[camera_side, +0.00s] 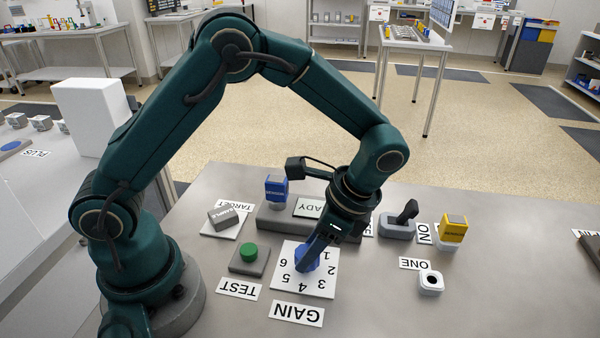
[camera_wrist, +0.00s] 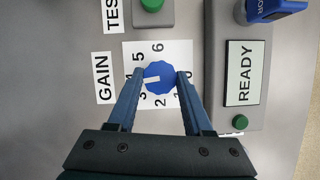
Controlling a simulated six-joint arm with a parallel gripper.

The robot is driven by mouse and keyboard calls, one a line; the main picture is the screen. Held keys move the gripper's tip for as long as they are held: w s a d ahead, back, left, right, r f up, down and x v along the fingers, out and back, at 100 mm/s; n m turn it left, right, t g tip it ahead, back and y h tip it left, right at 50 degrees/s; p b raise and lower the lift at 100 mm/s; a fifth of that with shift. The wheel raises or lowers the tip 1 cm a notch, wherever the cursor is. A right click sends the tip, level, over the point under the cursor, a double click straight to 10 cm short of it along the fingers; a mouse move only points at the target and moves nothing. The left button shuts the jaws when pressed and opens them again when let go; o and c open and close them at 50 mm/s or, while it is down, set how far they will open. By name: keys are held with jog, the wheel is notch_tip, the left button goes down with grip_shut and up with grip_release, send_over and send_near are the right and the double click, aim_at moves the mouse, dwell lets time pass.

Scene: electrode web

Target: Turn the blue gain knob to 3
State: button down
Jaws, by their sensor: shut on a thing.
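The blue gain knob (camera_wrist: 159,73) sits in the middle of a white dial card (camera_wrist: 184,49) with printed numbers around it. Its white pointer line points left in the wrist view, toward the side with 3 and 4; I cannot tell exactly which it meets. My gripper (camera_wrist: 158,78) is shut on the knob, one finger on each side. The fingers hide some of the dial numbers. In the side view my gripper (camera_side: 306,262) reaches down over the knob, and the GAIN label (camera_side: 297,312) lies in front of the card (camera_side: 321,290).
A green button on a grey block (camera_side: 249,252) stands left of the dial, by the TEST label (camera_side: 238,290). Behind are a grey block (camera_side: 270,217) with a READY display (camera_side: 309,208) and a blue stamp (camera_side: 276,188). A toggle switch (camera_side: 398,226), yellow stamp (camera_side: 453,228) and white ring piece (camera_side: 431,283) stand right.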

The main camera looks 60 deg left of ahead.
aim_at(321, 262)
jog(key=n+g, duration=0.1)
jog(key=n, duration=0.2)
jog(key=shift+w+a+n+h, duration=0.1)
jog(key=shift+a+n+h, duration=0.05)
jog(key=shift+n+h, duration=0.2)
jog(key=shift+n+g+h, duration=0.3)
jog(key=shift+n+h, duration=0.45)
jog(key=shift+n, duration=1)
jog(key=shift+c, duration=1.5)
grip_release()
jog(key=shift+v, duration=2.6)
